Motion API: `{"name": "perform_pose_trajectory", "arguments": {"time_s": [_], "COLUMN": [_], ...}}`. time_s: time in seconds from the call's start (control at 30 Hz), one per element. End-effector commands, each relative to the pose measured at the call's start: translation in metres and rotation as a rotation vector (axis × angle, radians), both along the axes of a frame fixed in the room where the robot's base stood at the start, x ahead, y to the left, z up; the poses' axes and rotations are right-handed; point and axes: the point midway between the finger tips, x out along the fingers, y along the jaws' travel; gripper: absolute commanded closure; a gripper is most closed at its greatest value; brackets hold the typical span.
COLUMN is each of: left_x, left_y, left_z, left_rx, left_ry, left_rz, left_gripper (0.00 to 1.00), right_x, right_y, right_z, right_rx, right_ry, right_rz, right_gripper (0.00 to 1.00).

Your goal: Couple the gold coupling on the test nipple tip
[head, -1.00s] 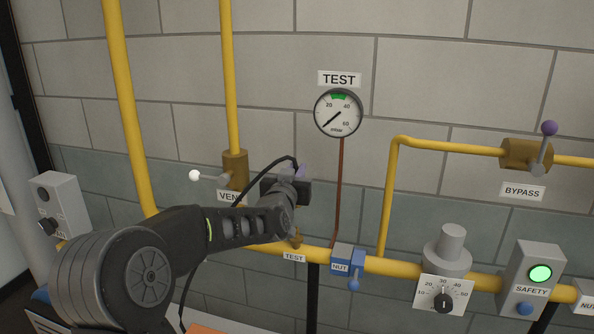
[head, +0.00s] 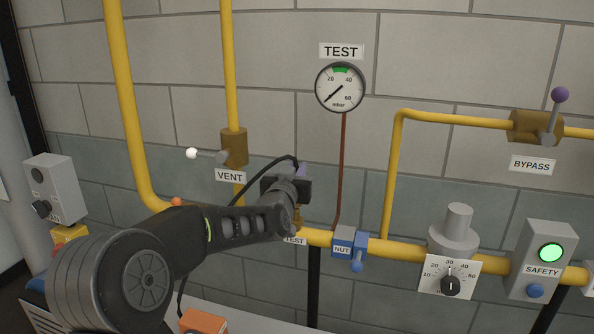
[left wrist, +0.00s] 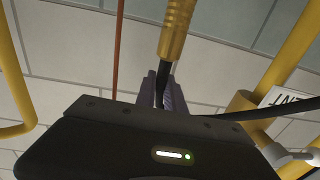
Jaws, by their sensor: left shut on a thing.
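My left gripper (head: 302,172) is in front of the wall, above the TEST label. In the left wrist view its purple fingers (left wrist: 164,92) are shut on the black hose end just behind the gold coupling (left wrist: 176,32). The coupling points away from the fingers and runs out of the top of that view. In the head view a small brass piece (head: 298,216) shows between my gripper and the yellow pipe, at the test nipple's place. My gripper hides most of this spot, so I cannot tell whether coupling and nipple touch. My right gripper is not in view.
The TEST gauge (head: 340,87) hangs above, its needle low. The VENT valve (head: 234,147) is up and left. The black hose (head: 255,178) loops left of my gripper.

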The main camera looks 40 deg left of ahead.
Motion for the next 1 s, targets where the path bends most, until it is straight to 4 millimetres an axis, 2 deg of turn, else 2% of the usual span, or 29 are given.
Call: {"name": "perform_pose_trajectory", "arguments": {"time_s": [1.0], "left_x": [-0.0002], "left_y": [-0.0001], "left_z": [0.0010], "left_rx": [0.002], "left_ry": [-0.001], "left_rz": [0.000], "left_gripper": [1.00], "right_x": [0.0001], "right_y": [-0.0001], "right_z": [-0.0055], "right_rx": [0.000], "right_ry": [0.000], "right_rz": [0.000], "right_gripper": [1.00]}}
